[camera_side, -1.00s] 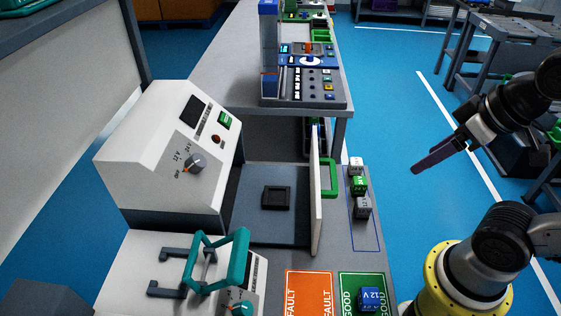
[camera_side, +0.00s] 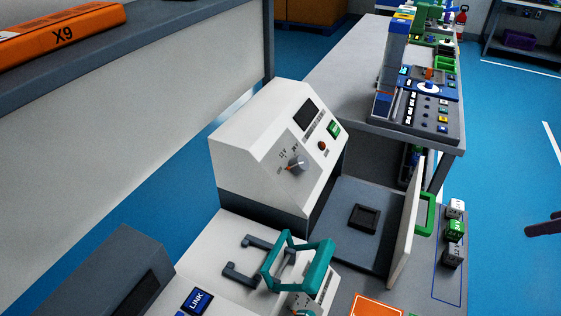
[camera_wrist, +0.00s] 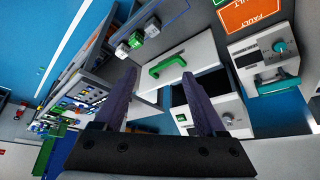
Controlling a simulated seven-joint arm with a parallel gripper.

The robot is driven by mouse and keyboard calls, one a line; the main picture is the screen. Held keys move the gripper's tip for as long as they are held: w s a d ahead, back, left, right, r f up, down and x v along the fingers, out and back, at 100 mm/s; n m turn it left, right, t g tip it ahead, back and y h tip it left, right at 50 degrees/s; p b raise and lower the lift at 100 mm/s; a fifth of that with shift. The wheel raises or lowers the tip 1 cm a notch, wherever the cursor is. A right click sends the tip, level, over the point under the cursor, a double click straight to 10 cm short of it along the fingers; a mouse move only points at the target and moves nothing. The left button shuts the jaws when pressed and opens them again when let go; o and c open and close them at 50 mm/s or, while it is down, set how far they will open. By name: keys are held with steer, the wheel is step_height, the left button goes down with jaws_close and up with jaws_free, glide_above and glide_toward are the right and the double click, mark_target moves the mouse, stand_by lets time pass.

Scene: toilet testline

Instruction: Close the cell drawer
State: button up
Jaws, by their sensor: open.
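The cell drawer (camera_side: 338,243) is a grey tray standing out from the white tester (camera_side: 262,150), with a dark square socket (camera_side: 365,219) in it that looks empty. Its upright white front panel (camera_side: 404,232) carries a green handle (camera_side: 431,213). In the wrist view the handle (camera_wrist: 167,65) lies beyond and between the fingertips. My gripper (camera_wrist: 159,74) is open with nothing between its dark purple fingers. In the side view only a finger part (camera_side: 545,228) shows at the right edge, apart from the handle and right of it.
Several small blocks (camera_side: 455,230) stand in a blue outline right of the handle. A teal-handled fixture (camera_side: 300,262) is at the front. An orange fault area (camera_side: 376,306) lies near the bottom edge. A bench with a control panel (camera_side: 425,110) stands behind.

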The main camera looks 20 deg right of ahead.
steer(key=c, duration=0.9)
steer(key=shift+a+m, duration=0.15)
steer(key=shift+m, duration=0.25)
jaws_close()
steer(key=w+a+r+m+y, duration=0.1)
steer(key=w+a+m+y, duration=0.2)
steer(key=w+a+m, duration=0.3)
steer(key=w+d+f+m+y, duration=0.2)
steer(key=w+d+m, duration=0.2)
steer(key=w+m, duration=0.45)
steer(key=w+d+f+m+y, duration=0.1)
steer(key=w+d+f+m, duration=0.1)
steer(key=d+f+m, duration=0.5)
steer(key=w+d+f+m, duration=0.3)
steer(key=d+f+m, duration=0.2)
steer(key=d, duration=0.4)
steer(key=shift+t, duration=0.4)
steer(key=x, duration=1)
steer(key=shift+a, duration=0.45)
steer(key=shift+w+a+r, duration=0.1)
steer(key=shift+w+a, duration=0.65)
steer(key=shift+w, duration=0.05)
steer(key=shift+w+a, duration=0.45)
